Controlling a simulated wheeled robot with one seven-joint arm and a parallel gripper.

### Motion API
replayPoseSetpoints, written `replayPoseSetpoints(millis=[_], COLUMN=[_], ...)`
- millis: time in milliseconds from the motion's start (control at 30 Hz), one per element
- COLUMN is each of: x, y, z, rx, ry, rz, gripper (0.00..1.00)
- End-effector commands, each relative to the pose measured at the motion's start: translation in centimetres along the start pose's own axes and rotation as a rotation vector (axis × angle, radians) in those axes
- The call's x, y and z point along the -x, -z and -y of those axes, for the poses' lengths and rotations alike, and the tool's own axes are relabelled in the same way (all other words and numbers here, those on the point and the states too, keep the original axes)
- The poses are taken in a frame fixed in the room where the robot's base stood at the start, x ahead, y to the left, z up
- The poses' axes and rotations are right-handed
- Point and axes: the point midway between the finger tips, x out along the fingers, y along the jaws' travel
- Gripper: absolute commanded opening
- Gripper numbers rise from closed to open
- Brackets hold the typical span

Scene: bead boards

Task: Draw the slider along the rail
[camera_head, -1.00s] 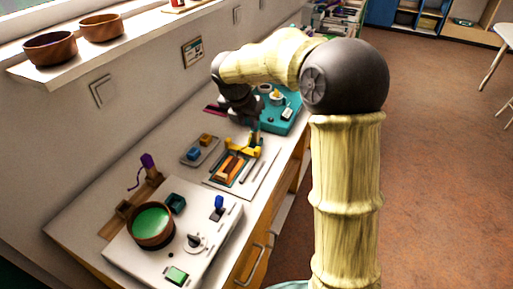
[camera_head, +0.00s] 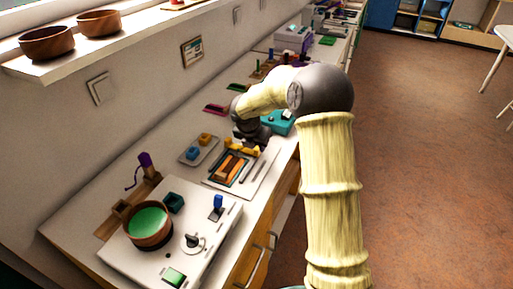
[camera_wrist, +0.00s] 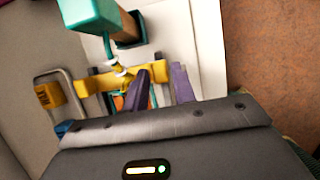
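My gripper (camera_wrist: 162,88) points down over the white board (camera_wrist: 208,60), its two dark purple fingers apart with nothing seen gripped. In the head view its tip is hidden behind my wrist. A yellow bracket (camera_wrist: 98,80) lies across the view near the fingers; it also shows in the head view (camera_head: 240,146). An orange piece in a dark frame (camera_head: 231,168) lies beside it. A teal block on a wooden post (camera_wrist: 92,14) stands at the upper left of the wrist view. I cannot tell for sure which piece is the slider, or see its rail.
A white panel (camera_head: 200,262) with a green-filled bowl (camera_head: 148,228), a blue lever (camera_head: 217,204) and a knob (camera_head: 193,242) is in front. A grey tray (camera_head: 187,158) with blue and yellow blocks lies left of the board. A teal box (camera_head: 278,122) stands behind my wrist.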

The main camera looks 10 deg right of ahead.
Motion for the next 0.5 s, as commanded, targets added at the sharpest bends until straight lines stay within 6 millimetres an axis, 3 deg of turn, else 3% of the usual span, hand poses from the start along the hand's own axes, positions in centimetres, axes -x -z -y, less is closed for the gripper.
replayPoseSetpoints(millis=[367,500], x=[-0.87,-0.85], y=[-0.01,-0.01], z=[-0.02,-0.02], rx=[-0.001,0.000], ry=[0.000,0.000], rz=[0.000,0.000], gripper=[0.26,0.03])
